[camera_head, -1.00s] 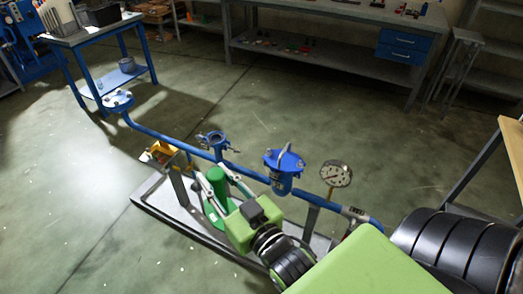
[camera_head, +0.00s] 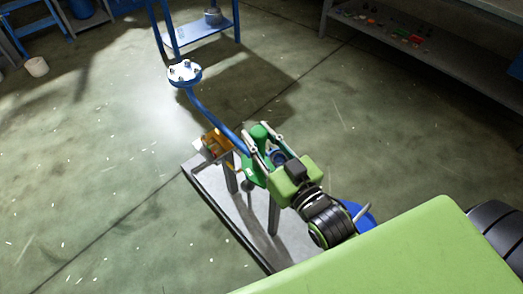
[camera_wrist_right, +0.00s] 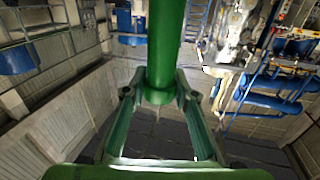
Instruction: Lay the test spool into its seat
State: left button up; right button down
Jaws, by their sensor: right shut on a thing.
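My right gripper (camera_head: 264,135) is shut on the green test spool (camera_head: 259,130), with one finger on each side of its tube. The spool also fills the upper middle of the right wrist view (camera_wrist_right: 166,42), between the gripper's fingertips (camera_wrist_right: 159,93). In the head view the held spool overlaps the blue pipe line (camera_head: 219,118) of the rig, beside the pipe's lower end. The gripper and spool hide the seat, so I cannot tell whether the spool touches it. My left gripper is not in view.
A pale rig base (camera_head: 212,190) with grey posts stands below the spool. A blue pipe flange (camera_head: 184,72) stands up beyond. A blue table (camera_head: 200,32) and a grey shelf (camera_head: 430,45) are behind; open floor lies around.

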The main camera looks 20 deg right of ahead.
pick_arm(q)
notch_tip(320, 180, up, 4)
jog(key=p, duration=0.3)
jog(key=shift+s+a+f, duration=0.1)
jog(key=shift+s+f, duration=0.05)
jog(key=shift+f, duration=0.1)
pick_arm(e)
jog(key=w+d+n+y, duration=0.2)
jog(key=w+d, duration=0.5)
jog(key=d, duration=0.3)
jog(key=shift+w+f+g+y, duration=0.2)
jog(key=shift+f+g+y, duration=0.05)
jog(key=shift+g+y, duration=0.15)
pick_arm(q)
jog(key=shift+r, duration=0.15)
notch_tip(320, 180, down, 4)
jog(key=b, duration=0.3)
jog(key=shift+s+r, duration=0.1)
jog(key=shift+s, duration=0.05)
pick_arm(e)
notch_tip(320, 180, down, 6)
jog(key=shift+r, duration=0.1)
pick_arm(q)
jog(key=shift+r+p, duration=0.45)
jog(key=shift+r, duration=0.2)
pick_arm(e)
jog(key=shift+s, duration=0.1)
dwell(0.6)
